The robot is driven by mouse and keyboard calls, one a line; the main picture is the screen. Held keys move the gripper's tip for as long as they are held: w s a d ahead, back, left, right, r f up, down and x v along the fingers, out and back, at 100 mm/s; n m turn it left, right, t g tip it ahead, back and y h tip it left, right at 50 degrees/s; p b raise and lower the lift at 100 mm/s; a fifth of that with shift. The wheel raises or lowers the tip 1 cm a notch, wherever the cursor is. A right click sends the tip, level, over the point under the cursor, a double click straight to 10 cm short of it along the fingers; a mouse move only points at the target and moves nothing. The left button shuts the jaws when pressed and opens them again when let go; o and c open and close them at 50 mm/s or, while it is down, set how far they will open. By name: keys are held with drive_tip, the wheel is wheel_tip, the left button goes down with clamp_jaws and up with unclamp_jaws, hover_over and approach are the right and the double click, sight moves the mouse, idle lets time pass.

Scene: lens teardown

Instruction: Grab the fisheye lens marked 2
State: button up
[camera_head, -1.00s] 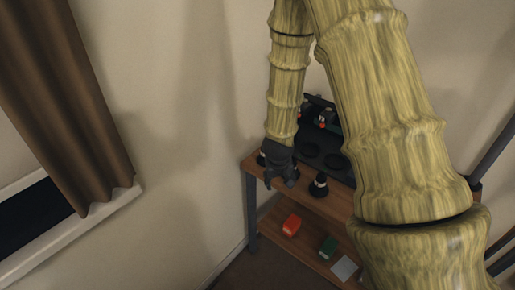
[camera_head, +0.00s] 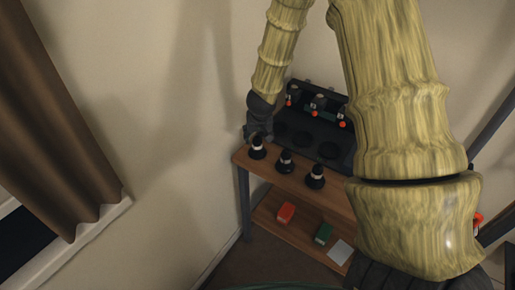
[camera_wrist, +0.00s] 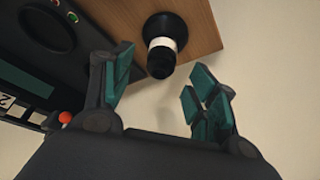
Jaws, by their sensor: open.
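Three black lenses with white bands stand along the front of the wooden shelf top: a left one (camera_head: 257,150), a middle one (camera_head: 285,162) and a right one (camera_head: 316,177). No number is legible on them, so I cannot tell which is marked 2. My gripper (camera_head: 258,133) is at the left end of the shelf, close to the left lens. In the wrist view my gripper (camera_wrist: 163,85) is open and empty. One lens (camera_wrist: 160,45) shows beyond and between its fingers, apparently untouched. A white tag reading 2 (camera_wrist: 6,100) is on the dark stand at left.
A black stand (camera_head: 302,140) with round recesses is behind the lenses. Devices with orange balls (camera_head: 342,124) sit along its back. A red block (camera_head: 286,212), a green block (camera_head: 323,233) and a white card (camera_head: 341,252) lie on the lower shelf. A wall is close at left.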

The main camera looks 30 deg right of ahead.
sight(258, 139)
drive_tip(key=shift+p+x, duration=0.45)
drive_tip(key=shift+x, duration=2.25)
drive_tip(key=shift+s+a, duration=0.1)
drive_tip(key=c, duration=1.2)
